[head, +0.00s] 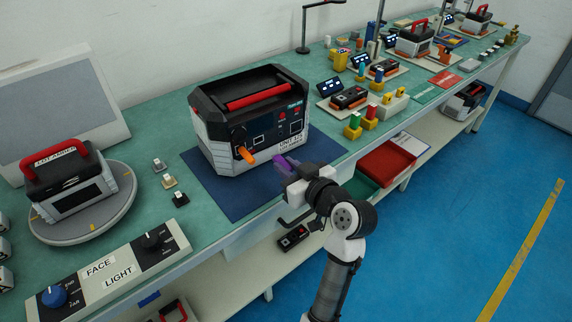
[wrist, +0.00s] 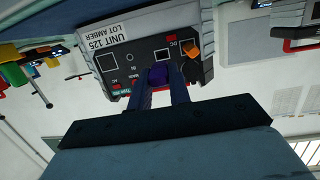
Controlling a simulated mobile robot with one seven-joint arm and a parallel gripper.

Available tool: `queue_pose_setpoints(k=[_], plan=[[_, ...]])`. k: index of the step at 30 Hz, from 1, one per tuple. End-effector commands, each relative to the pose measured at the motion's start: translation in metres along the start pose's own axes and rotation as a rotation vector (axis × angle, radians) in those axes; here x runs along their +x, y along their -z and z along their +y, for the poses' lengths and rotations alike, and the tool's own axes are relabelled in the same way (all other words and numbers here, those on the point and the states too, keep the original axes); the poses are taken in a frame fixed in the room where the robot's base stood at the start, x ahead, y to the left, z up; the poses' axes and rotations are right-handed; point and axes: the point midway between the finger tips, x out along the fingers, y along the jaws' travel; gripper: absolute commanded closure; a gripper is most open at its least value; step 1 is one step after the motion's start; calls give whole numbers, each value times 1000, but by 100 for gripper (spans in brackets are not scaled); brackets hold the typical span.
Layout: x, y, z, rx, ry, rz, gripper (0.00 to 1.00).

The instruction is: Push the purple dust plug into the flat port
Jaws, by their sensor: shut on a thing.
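A purple dust plug (head: 283,163) is held at the tip of my gripper (head: 291,170), in front of the grey and black unit (head: 235,150). In the wrist view the purple plug (wrist: 158,75) sits between the two fingers of my gripper (wrist: 160,84), which are shut on it. The unit's dark front panel (wrist: 145,62) is beyond it, upside down in this view. The panel has white-outlined square openings (wrist: 108,63) and a small round one (wrist: 130,57). I cannot tell which opening is the flat port. The plug appears apart from the panel and covers part of it.
An orange plug (head: 246,155) sticks out of the panel. The unit, with a red handle (head: 260,96), stands on a dark blue mat (head: 222,190). A turntable (head: 85,225) with another unit is at left. Red (head: 387,165) and green bins lie right of my gripper, below the bench top.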

Motion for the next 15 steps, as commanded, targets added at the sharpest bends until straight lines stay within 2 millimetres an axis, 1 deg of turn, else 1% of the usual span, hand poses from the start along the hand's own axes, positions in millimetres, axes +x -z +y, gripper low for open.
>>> queue_pose_setpoints(k=[5, 7, 15], plan=[[-1, -2, 0, -4, -1, -1, 100], [2, 0, 0, -3, 0, -1, 100], [26, 5, -1, -4, 2, -1, 100]])
